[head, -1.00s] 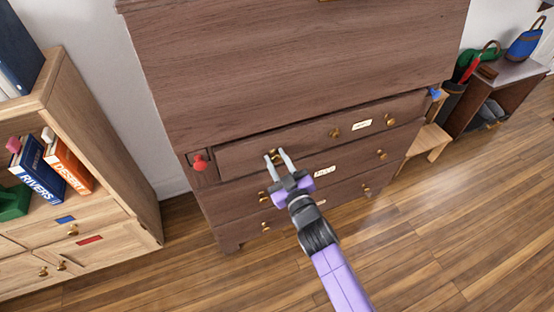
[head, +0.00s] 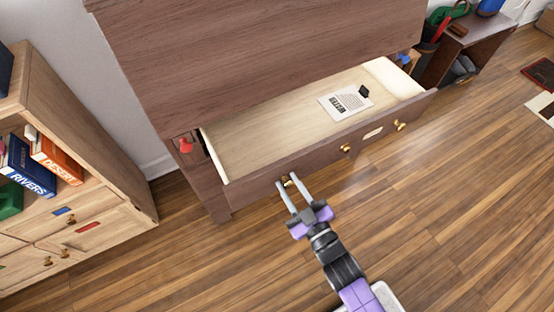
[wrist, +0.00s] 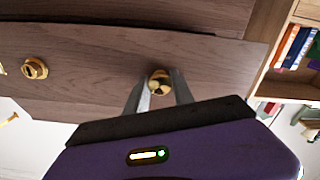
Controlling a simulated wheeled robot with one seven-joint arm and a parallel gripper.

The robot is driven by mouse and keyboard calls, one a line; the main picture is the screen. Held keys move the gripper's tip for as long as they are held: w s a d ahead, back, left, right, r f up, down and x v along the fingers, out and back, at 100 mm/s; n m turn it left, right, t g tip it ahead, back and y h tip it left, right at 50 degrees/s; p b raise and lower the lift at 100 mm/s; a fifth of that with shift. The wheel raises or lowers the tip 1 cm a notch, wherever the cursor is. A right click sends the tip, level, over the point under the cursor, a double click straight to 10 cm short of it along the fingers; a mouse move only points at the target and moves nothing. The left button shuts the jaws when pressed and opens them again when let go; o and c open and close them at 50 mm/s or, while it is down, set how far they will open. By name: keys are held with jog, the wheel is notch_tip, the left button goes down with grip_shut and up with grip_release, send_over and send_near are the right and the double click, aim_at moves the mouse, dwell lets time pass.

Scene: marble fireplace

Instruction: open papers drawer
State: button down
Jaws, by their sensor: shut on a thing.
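The papers drawer (head: 250,188) is the top drawer of the dark wood cabinet (head: 250,60), and it stands pulled well out. Inside it lie a printed white sheet (head: 338,106), a small black object (head: 364,91) and a pale item (head: 393,77) at the right end. My gripper (head: 287,183) is shut on the drawer's left brass knob (wrist: 159,82). In the wrist view, my gripper (wrist: 160,92) has one finger on each side of this knob. Another brass knob (wrist: 35,68) on the drawer front is free.
A light wood bookshelf (head: 90,160) with books stands at left. A low shelf (head: 470,45) stands at the back right. The wood floor (head: 460,190) in front is clear.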

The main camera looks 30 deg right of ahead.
jog(key=s, duration=0.7)
jog(key=shift+s+p, duration=0.15)
jog(key=shift+p, duration=0.15)
jog(key=c, duration=1.1)
grip_release()
jog(key=shift+s, duration=3.9)
